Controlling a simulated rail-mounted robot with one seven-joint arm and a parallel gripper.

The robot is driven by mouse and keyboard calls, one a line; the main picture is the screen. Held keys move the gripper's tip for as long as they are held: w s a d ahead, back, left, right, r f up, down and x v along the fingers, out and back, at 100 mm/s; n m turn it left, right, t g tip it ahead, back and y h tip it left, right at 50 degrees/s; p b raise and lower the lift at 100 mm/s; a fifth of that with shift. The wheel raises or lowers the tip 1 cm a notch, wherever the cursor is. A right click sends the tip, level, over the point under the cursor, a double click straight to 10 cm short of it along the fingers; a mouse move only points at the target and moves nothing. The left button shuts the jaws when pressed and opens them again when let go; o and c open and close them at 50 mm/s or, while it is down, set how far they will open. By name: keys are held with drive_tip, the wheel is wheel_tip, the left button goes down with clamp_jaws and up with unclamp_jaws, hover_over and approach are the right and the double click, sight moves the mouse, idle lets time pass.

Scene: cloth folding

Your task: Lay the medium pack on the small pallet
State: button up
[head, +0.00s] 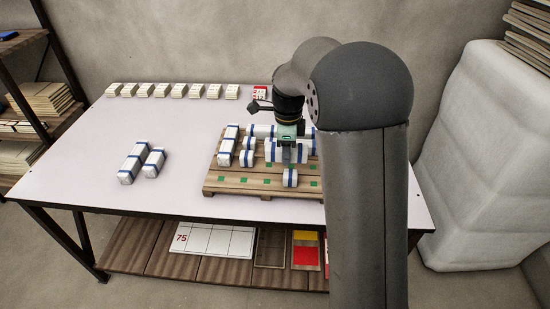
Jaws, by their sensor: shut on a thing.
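My gripper (287,155) points down over the small pallet (235,187), a wooden slatted pallet with green squares on the table. It is shut on a white, blue-banded pack (272,152) lying across the picture, which looks like the medium pack. My arm hides part of the pack's right side. I cannot tell whether the pack rests on the pallet or hangs just above it. Other white packs with blue bands lie on the pallet: a long one (229,145) at the left, a short one (247,158) beside it, and a short one (290,178) near the front.
Two banded packs, one longer (133,163) and one shorter (154,162), lie on the table left of the pallet. Several small white blocks (161,90) and a red-and-white one (260,93) line the back edge. My arm hides the pallet's right side. The table's left front is clear.

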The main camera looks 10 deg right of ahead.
hover_over(280, 166)
wheel_tip(280, 166, down, 7)
drive_tip(key=shift+r, duration=0.1)
drive_tip(key=shift+f, duration=1.75)
drive_tip(key=shift+f, duration=0.1)
drive_tip(key=o, duration=1)
